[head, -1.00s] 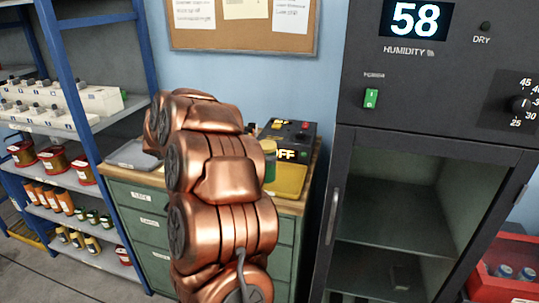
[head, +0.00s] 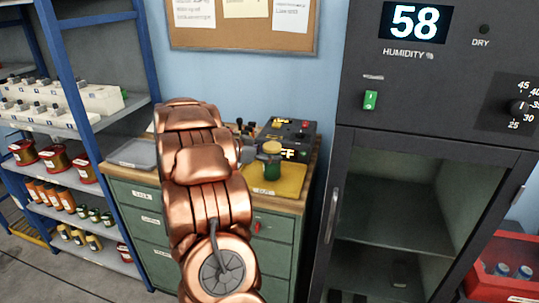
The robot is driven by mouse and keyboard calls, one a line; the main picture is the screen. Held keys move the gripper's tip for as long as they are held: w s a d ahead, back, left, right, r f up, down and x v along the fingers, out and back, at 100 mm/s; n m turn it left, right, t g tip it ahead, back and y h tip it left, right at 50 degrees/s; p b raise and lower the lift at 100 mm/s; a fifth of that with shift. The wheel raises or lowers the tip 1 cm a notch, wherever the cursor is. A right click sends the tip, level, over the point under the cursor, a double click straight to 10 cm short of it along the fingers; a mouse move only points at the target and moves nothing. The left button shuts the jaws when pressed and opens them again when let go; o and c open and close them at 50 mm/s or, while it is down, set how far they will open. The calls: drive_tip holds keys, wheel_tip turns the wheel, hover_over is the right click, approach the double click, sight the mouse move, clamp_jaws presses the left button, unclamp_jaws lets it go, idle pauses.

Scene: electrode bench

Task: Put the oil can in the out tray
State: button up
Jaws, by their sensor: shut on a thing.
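A small green can with a tan top (head: 271,160) stands upright on the yellow tray or mat (head: 288,183) on the bench top. I cannot tell for sure whether it is the oil can.
A black box with a lit display (head: 287,135) stands behind the yellow tray, small dark upright parts to its left. The green drawer cabinet (head: 142,222) carries the bench top. A stocked blue rack (head: 80,110) stands left, a tall dark humidity cabinet (head: 425,150) right.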

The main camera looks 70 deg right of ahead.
drive_tip(key=shift+f, duration=0.25)
drive_tip(key=o, duration=1.6)
drive_tip(key=shift+c, duration=0.2)
drive_tip(key=shift+r, duration=0.15)
drive_tip(key=b+v, duration=0.1)
drive_tip(key=v, duration=1.1)
